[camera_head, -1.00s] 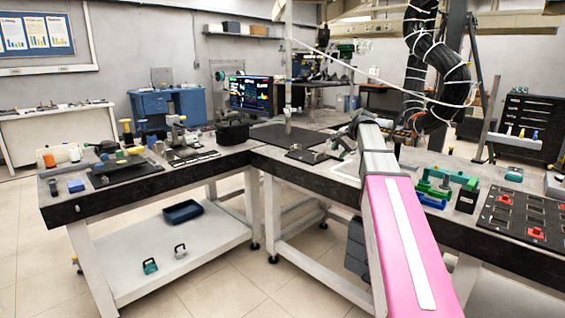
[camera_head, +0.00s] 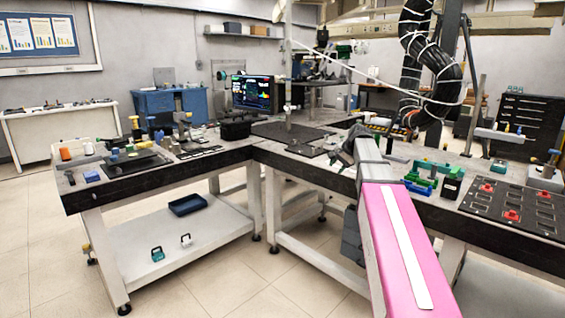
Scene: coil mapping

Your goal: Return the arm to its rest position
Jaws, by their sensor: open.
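My arm reaches up from the bottom right in the head camera view, with a pink link with a white stripe and a grey link beyond it. My gripper (camera_head: 342,153) is at the far end of the arm, small and dark, partly hidden by the grey link. It is open and I see nothing held in it. In the picture it lies over the right-hand workbench (camera_head: 300,180); I cannot tell its height above the top.
The left bench (camera_head: 150,186) carries blocks and tools; a dark blue bin (camera_head: 187,205) sits on its lower shelf. Green parts (camera_head: 432,170) and a black panel with red pieces (camera_head: 530,208) lie right of my arm. Thick black hoses (camera_head: 432,55) hang behind. Floor in front is clear.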

